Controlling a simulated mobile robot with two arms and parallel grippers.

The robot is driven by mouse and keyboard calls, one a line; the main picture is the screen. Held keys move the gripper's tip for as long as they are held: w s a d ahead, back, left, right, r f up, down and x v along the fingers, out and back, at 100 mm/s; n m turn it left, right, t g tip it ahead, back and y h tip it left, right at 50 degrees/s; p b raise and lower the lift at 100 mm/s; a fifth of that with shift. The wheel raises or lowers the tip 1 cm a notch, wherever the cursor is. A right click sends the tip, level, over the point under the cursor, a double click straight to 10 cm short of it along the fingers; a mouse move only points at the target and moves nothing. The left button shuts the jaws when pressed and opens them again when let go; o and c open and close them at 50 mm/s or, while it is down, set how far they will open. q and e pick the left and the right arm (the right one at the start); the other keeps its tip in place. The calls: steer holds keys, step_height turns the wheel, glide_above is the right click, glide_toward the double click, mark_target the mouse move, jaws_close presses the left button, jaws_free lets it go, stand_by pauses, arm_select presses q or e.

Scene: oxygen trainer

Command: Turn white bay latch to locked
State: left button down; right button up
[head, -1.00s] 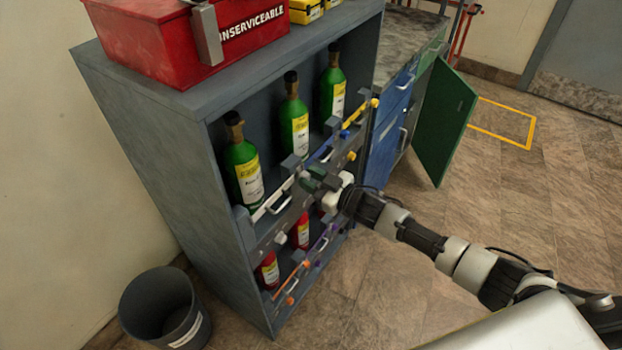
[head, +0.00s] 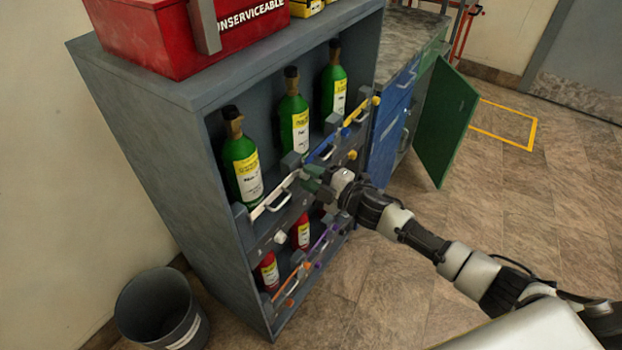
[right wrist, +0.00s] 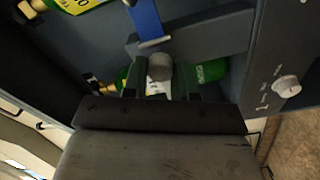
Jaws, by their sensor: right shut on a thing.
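A white knob (head: 281,237), which looks like the white bay latch, sits on the grey rack front below the white bar (head: 270,205). In the right wrist view a white knob (right wrist: 287,86) shows on a grey panel with small markings, right of my fingers. My right gripper (head: 318,182) is at the rack front, right of the white bar's end. In the wrist view its dark fingers (right wrist: 162,84) are closed around a grey rounded piece (right wrist: 159,68); I cannot tell which part of the rack this is. My left gripper is not in view.
Green bottles (head: 242,165) stand on the upper shelf, red ones (head: 267,272) below. A blue bar (head: 322,148) is close to the gripper. A red box (head: 170,40) sits on top. A bin (head: 160,310) and an open green door (head: 445,120) flank the rack.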

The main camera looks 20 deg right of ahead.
steer(key=n+b, duration=0.1)
steer(key=n, duration=0.3)
steer(key=shift+f+n, duration=0.1)
steer(key=shift+n, duration=0.2)
stand_by(0.3)
steer(key=o, duration=0.9)
steer(key=b+v, duration=0.2)
steer(key=v, duration=0.8)
steer(key=shift+s+d, duration=0.25)
steer(key=shift+s, duration=0.1)
